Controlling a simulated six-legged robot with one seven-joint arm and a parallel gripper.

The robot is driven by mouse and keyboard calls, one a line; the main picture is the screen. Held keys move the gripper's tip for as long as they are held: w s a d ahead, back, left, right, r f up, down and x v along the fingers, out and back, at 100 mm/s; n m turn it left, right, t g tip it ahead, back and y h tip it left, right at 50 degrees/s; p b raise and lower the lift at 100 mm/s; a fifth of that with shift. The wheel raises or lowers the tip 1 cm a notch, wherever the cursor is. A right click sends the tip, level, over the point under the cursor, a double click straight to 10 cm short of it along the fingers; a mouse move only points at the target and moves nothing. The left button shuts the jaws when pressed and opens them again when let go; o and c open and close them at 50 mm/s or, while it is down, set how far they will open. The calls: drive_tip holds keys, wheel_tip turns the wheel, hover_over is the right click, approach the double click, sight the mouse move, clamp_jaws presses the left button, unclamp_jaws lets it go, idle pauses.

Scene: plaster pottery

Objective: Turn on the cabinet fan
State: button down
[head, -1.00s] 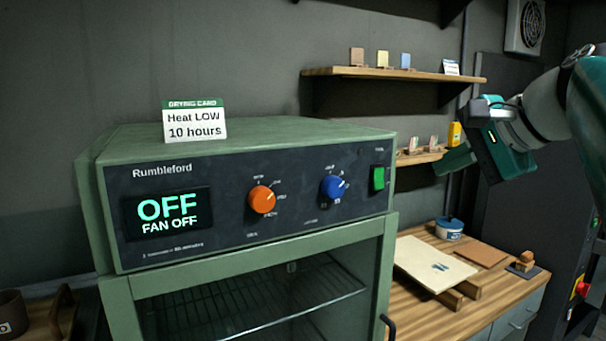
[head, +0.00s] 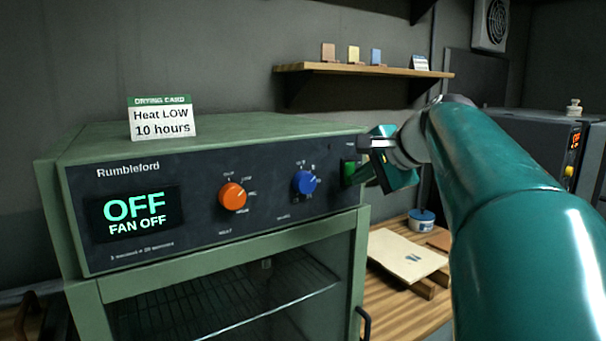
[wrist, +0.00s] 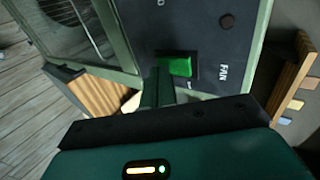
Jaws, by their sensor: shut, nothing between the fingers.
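The green drying cabinet (head: 150,288) has a dark front panel with a display (head: 137,213) reading "OFF" and "FAN OFF". The green fan rocker switch (head: 348,167) sits at the panel's right end. It also shows in the wrist view (wrist: 176,66), beside the label "FAN". My gripper (head: 357,179) is shut and empty, its tip right at the switch and partly covering it in the head view. In the wrist view the fingers (wrist: 156,84) reach the switch's lower left edge. I cannot tell whether they touch it.
An orange knob (head: 232,196) and a blue knob (head: 304,182) sit left of the switch. A drying card (head: 162,119) stands on the cabinet top. A wooden bench (head: 395,310) with a pale board (head: 405,255) lies to the right, below a wall shelf (head: 365,70).

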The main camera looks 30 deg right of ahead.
drive_tip(key=shift+w+f, duration=0.1)
drive_tip(key=shift+w, duration=0.1)
idle(0.3)
drive_tip(key=shift+r, duration=0.9)
